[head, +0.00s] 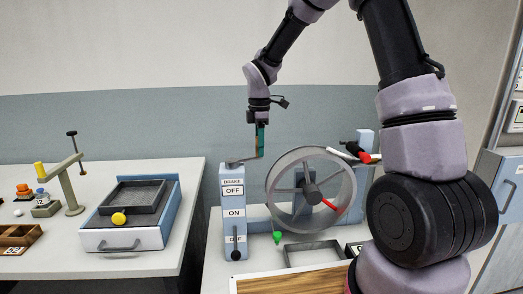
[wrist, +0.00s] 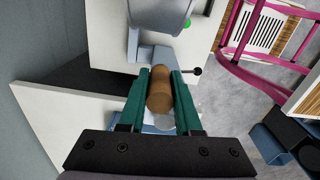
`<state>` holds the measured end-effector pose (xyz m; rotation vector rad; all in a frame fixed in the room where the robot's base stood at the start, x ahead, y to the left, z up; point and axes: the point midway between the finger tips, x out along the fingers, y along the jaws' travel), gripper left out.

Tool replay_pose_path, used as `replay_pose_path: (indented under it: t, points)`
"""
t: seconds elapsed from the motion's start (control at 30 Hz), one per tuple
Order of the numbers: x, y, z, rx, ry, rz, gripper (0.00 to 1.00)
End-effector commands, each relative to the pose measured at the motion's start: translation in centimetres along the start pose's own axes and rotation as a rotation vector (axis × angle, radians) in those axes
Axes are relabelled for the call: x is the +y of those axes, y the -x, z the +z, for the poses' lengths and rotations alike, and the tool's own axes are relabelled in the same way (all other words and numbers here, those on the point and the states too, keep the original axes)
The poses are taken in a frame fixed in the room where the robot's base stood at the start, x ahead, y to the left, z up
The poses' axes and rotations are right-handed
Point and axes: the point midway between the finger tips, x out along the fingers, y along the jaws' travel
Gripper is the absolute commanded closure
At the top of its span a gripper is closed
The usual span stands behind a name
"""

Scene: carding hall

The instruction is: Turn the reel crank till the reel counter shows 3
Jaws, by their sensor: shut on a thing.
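The reel (head: 311,190) is a grey spoked wheel with a red mark on one spoke, standing on the bench. A blue brake post (head: 229,213) with OFF and ON labels stands left of it, its black knob (head: 235,254) low down. The metal crank arm (head: 241,160) shows at the post's top. My gripper (head: 261,139) is above it, green fingers pointing down. In the wrist view, my gripper (wrist: 161,80) is shut on the brown cylindrical crank handle (wrist: 159,92). I cannot make out a readable reel counter.
A green knob (head: 277,237) and an open grey tray (head: 313,253) are in front of the reel. A red-ended part (head: 368,158) sits at its upper right. A gap separates the tables.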

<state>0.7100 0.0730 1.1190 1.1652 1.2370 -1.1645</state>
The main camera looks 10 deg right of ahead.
Motion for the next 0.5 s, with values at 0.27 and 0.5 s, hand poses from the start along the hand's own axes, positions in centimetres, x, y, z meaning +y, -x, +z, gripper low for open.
replay_pose_path:
  t: [0.27, 0.5]
  points:
    - [2.5, 0.0, -0.9, 0.002, 0.261, 0.0, 1.0]
    - [4.3, 0.0, -2.0, 0.002, 0.489, 0.001, 1.0]
